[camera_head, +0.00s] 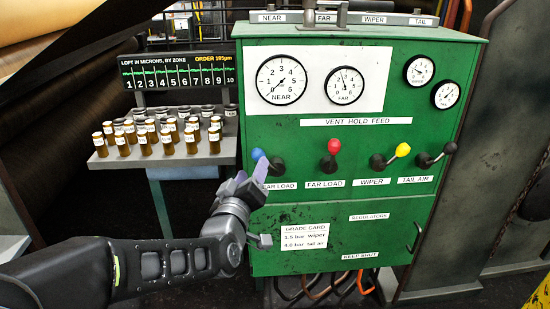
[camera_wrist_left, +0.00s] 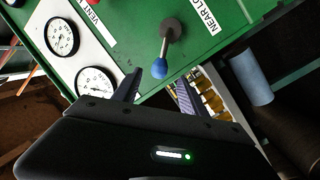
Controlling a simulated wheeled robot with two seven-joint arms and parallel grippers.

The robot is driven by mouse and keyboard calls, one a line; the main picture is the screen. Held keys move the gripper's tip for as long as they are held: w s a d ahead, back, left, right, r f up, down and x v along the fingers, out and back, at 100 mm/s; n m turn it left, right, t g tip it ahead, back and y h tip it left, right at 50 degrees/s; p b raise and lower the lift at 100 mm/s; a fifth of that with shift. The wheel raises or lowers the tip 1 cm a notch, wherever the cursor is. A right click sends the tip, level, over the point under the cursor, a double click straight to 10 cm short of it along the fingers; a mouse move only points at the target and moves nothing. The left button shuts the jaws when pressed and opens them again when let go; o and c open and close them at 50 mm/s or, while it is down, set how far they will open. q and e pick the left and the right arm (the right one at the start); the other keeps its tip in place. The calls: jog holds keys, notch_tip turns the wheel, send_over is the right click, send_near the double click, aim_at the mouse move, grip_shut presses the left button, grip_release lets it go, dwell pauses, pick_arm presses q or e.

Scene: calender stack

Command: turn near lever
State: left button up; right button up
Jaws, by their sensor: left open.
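The near lever has a blue knob (camera_head: 257,154) and a dark pivot (camera_head: 277,166). It leans up and to the left above the partly covered NEAR LOAD label on the green panel (camera_head: 330,215). My left gripper (camera_head: 236,184) is open and empty, just below and left of the knob. In the left wrist view, the blue knob (camera_wrist_left: 160,70) shows at the mouth between the two fingertips (camera_wrist_left: 157,82); I cannot tell whether either finger touches it. My right gripper is not in view.
Levers with red (camera_head: 334,146), yellow (camera_head: 403,150) and black knobs (camera_head: 450,148) stand to the right. A shelf (camera_head: 165,157) of small amber bottles is close on the left. The NEAR gauge (camera_head: 282,78) and FAR gauge (camera_head: 344,86) are above.

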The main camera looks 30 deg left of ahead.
aim_at(259, 156)
pick_arm(q)
jog(key=shift+w, duration=0.1)
jog(key=shift+p+x, duration=0.65)
jog(key=shift+x, duration=3.2)
jog(key=shift+c, duration=0.3)
grip_shut()
